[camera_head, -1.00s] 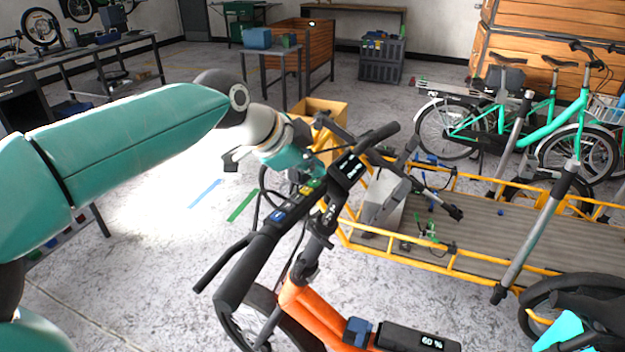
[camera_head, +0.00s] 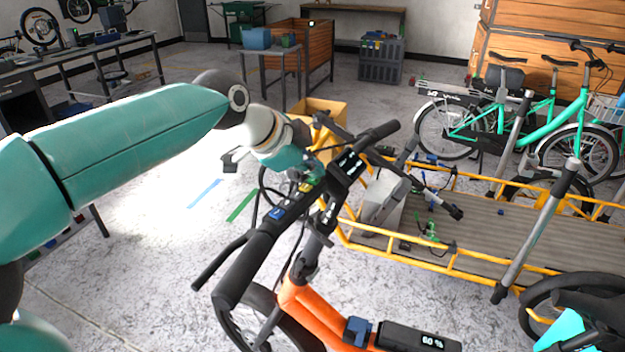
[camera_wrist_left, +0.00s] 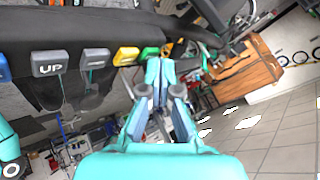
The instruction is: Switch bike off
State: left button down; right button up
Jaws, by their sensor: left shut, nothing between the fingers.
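An orange cargo bike (camera_head: 312,310) stands in front of me, its black handlebar (camera_head: 245,270) running across the middle. Its display (camera_head: 348,163) shows lit text, too small to read. A second panel (camera_head: 431,341) reads 60 %. In the left wrist view, a row of buttons sits on the bar: blue (camera_wrist_left: 4,68), a grey one marked UP (camera_wrist_left: 50,63), another grey one (camera_wrist_left: 96,58), yellow (camera_wrist_left: 126,56) and green (camera_wrist_left: 149,52). My left gripper (camera_head: 309,183) is shut and empty, its tips (camera_wrist_left: 161,68) close by the green button. I cannot tell whether they touch it.
A yellow-railed cargo bed (camera_head: 480,225) lies to the right, with a grey box (camera_head: 382,200) at its near end. A teal bike (camera_head: 545,130) stands behind it. A workbench (camera_head: 75,52) is at the back left. Open floor lies to the left.

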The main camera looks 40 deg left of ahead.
pick_arm(q)
jog(key=shift+f, duration=0.2)
dwell(0.5)
jog(key=shift+r, duration=0.1)
jog(key=shift+r+p, duration=0.35)
jog(key=shift+r, duration=0.15)
notch_tip(320, 180, up, 6)
jog(key=p, duration=0.5)
jog(key=shift+w, duration=0.15)
dwell(0.6)
